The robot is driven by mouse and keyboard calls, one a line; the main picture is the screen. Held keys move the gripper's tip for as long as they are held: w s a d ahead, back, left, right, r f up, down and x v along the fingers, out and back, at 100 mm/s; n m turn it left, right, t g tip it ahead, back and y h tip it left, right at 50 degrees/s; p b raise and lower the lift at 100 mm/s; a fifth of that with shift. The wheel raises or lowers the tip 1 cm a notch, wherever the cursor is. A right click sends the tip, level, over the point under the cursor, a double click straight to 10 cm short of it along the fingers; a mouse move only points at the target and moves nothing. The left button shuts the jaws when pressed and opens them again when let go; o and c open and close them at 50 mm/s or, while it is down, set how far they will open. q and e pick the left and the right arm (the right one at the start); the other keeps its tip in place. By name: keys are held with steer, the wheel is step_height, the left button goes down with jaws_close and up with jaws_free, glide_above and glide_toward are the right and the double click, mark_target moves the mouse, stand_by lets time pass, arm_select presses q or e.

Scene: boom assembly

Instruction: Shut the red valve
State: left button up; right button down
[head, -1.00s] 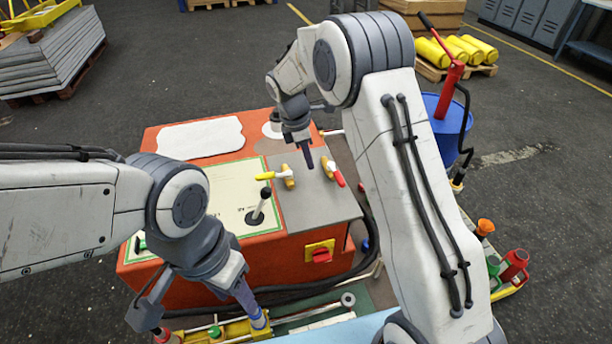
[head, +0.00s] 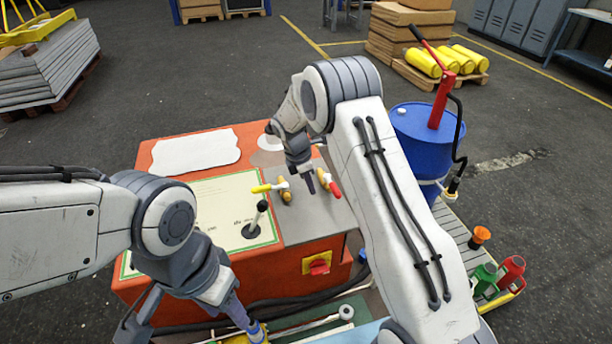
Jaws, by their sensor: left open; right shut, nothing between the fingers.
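The red valve (head: 335,189) is a small lever with a red grip on the grey panel of the orange machine, towards its right side. Its grip slants down to the right. My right gripper (head: 311,191) is shut and empty, pointing down just left of the red grip. I cannot tell whether it touches the valve, and it hides part of the valve body. My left gripper (head: 188,326) is open low at the front left, with one finger near a yellow part. That gripper is far from the red valve.
A yellow-handled valve (head: 264,188) sits left of the red one. A black-knobbed lever (head: 257,220) and a red switch on a yellow plate (head: 319,265) are nearer. A blue drum (head: 420,140) with a red pump stands right, behind my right arm.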

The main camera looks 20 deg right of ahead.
mark_target(314, 207)
steer(key=x, duration=0.3)
steer(key=shift+d+f, duration=0.15)
steer(key=shift+f, duration=0.2)
steer(key=d, duration=0.1)
steer(key=d+r+p, duration=0.1)
steer(key=shift+d, duration=0.9)
steer(key=shift+w, duration=0.1)
